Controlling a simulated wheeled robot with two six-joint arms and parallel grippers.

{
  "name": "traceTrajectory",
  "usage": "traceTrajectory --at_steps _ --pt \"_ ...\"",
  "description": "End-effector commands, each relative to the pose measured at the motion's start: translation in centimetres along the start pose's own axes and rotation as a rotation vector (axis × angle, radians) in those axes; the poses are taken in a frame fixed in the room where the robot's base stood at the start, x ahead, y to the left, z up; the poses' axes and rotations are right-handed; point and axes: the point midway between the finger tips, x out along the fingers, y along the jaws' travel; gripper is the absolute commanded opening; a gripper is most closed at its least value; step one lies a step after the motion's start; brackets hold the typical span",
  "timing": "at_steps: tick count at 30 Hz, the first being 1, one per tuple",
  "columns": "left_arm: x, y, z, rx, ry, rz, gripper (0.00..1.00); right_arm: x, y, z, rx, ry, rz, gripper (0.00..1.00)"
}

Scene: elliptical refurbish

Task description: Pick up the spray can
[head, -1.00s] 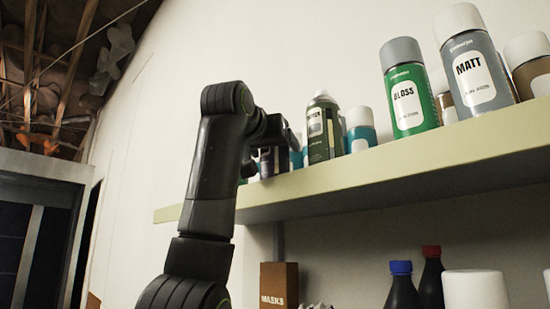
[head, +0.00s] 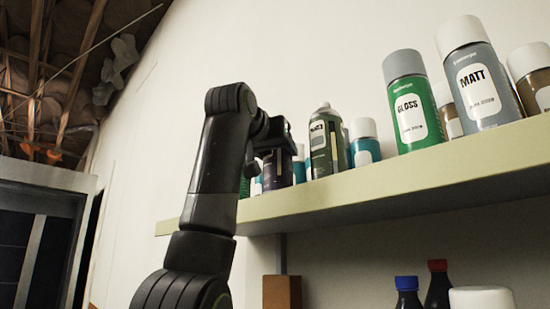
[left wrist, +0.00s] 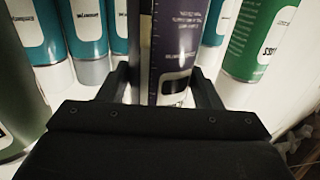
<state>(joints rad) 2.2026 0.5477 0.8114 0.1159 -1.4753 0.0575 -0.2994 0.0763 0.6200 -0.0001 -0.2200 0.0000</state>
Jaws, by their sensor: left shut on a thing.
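A dark purple spray can (head: 277,172) stands near the left part of the upper shelf, partly hidden behind my left gripper (head: 276,143) in the head view. In the left wrist view the same spray can (left wrist: 176,42) is upside down in the picture, with a purple upper area and a dark band. My left gripper (left wrist: 164,88) has one finger on each side of it and is shut on it. Whether the can's base touches the shelf cannot be told. My right gripper is not in view.
A dark green can (head: 327,142) stands close to the right. Teal cans (left wrist: 93,30) stand beside the held can. A green GLOSS can (head: 412,105) and grey MATT can (head: 475,75) stand farther right on the shelf (head: 400,187). A lower level holds bottles (head: 407,292).

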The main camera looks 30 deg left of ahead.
Motion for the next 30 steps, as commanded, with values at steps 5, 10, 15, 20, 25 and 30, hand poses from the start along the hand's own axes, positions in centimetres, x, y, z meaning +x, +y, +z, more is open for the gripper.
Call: traceTrajectory --at_steps 5,10,15,20,25,30 --pt "-0.1 0.0 -2.9 -0.002 0.002 0.0 0.32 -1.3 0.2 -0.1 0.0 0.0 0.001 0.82" --pt "-0.1 0.0 -5.2 -0.001 0.002 0.001 0.32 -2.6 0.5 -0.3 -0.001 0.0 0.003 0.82" --pt "-0.1 0.0 -6.9 -0.001 0.003 0.0 0.32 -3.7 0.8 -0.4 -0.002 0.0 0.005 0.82" --pt "-0.1 0.0 -7.5 0.0 0.002 -0.001 0.32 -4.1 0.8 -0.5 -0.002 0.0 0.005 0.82" --pt "-0.1 0.0 -7.7 0.0 0.004 -0.001 0.32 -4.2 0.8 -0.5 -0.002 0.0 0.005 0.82" --pt "-0.1 0.0 -7.7 0.0 0.004 0.0 0.32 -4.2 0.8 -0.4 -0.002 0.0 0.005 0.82"
